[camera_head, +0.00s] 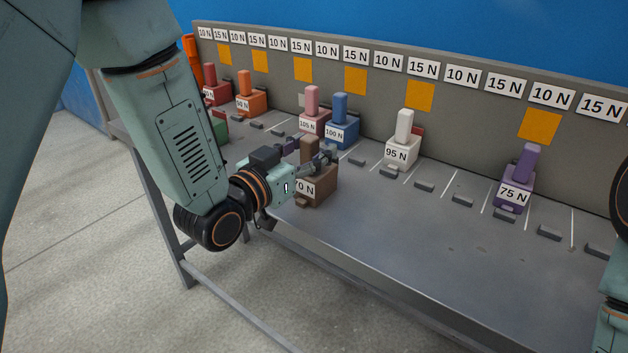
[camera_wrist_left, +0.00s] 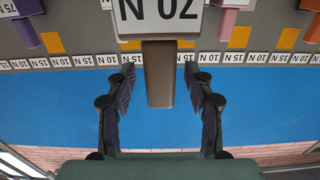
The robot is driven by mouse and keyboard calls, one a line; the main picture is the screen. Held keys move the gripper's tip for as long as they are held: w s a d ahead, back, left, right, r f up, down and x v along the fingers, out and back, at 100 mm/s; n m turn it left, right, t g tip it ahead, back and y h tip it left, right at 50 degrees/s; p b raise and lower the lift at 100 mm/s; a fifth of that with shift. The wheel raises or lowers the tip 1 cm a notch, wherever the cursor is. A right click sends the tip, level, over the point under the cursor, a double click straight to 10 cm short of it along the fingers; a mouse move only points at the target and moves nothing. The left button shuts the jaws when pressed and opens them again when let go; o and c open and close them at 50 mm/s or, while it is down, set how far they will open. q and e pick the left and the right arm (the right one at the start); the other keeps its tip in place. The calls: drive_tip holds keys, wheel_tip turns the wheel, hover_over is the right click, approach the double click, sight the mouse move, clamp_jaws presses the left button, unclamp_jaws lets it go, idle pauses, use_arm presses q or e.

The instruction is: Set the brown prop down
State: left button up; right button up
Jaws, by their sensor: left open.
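The brown prop (camera_head: 321,188), a block with an upright handle and a white label partly reading "0 N", appears to rest upright on the grey bench near its front edge. In the left wrist view its handle (camera_wrist_left: 160,85) and upside-down "70 N" label show at top centre. My left gripper (camera_head: 312,160) is open at the handle and hides part of it. In the left wrist view the fingers of my left gripper (camera_wrist_left: 159,88) stand either side of the handle, with a gap on both sides. My right gripper is out of view.
Behind the brown prop stand a pink prop (camera_head: 313,121) and a blue prop (camera_head: 341,130). A white prop (camera_head: 402,150) and a purple prop (camera_head: 514,195) stand to the right. Small grey blocks line the bench (camera_head: 430,250). The labelled back panel (camera_head: 455,110) rises behind. The front right surface is clear.

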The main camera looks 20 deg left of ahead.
use_arm(q)
drive_tip(key=shift+w+d, duration=0.25)
drive_tip(key=shift+w, duration=0.45)
drive_tip(key=shift+s+a, duration=0.1)
drive_tip(key=shift+c, duration=0.4)
drive_tip(key=c, duration=0.4)
clamp_jaws()
drive_tip(key=shift+r, duration=0.1)
